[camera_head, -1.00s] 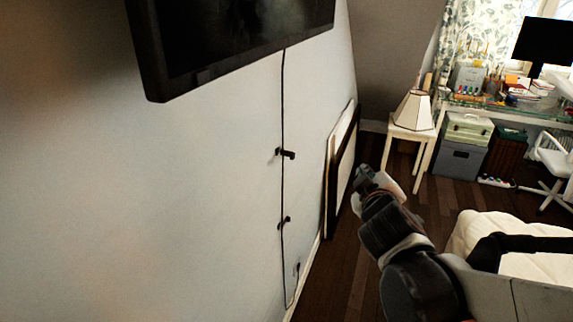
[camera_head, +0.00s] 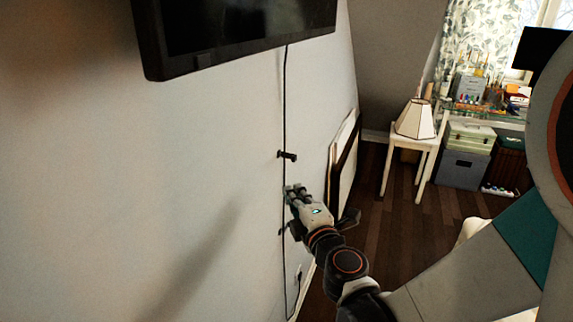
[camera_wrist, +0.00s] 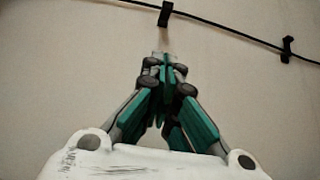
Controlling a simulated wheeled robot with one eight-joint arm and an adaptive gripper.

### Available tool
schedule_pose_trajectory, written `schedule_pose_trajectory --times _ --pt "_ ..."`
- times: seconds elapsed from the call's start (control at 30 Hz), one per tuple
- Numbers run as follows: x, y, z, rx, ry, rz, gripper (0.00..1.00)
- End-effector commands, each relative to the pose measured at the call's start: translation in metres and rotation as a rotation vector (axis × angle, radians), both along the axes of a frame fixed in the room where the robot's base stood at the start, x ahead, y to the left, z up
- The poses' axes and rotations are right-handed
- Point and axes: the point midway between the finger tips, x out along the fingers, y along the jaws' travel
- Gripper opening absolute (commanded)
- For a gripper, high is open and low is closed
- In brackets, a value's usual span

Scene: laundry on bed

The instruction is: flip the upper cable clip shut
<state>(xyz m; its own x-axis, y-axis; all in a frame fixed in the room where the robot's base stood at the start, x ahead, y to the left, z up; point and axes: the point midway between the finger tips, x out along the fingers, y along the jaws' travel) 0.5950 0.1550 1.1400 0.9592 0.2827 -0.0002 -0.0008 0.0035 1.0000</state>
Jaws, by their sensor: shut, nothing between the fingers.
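The upper cable clip (camera_head: 288,155) is a small dark piece on the pale wall, on the thin black cable (camera_head: 285,100). A dark part of it sticks out to the right. My gripper (camera_head: 293,191) is just below it, close to the cable, with its fingers shut and empty. The lower clip (camera_head: 282,231) is partly behind my gripper. In the wrist view, my fingertips (camera_wrist: 162,62) meet at the centre, short of a dark clip (camera_wrist: 165,14) straight ahead. A second clip (camera_wrist: 287,48) is at the right on the same cable. I cannot tell which one is the upper clip.
A wall-mounted black screen (camera_head: 240,30) hangs above the cable. Framed panels (camera_head: 343,160) lean on the wall to the right. A small white table (camera_head: 412,142) with a lamp (camera_head: 415,119) stands farther back. The wall left of the cable is bare.

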Motion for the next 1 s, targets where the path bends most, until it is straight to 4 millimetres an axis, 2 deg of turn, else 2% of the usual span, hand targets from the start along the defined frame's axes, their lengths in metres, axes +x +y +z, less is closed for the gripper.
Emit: schedule_pose_trajectory --times 0.23,0.37,0.83,1.0 --pt "0.002 0.000 0.000 0.002 0.001 -0.002 0.00" --pt "0.013 0.003 0.000 0.003 0.001 -0.002 0.00" --pt "0.097 0.028 -0.002 0.003 0.001 -0.002 0.00" --pt "0.119 0.015 -0.001 0.004 0.001 -0.005 0.00"
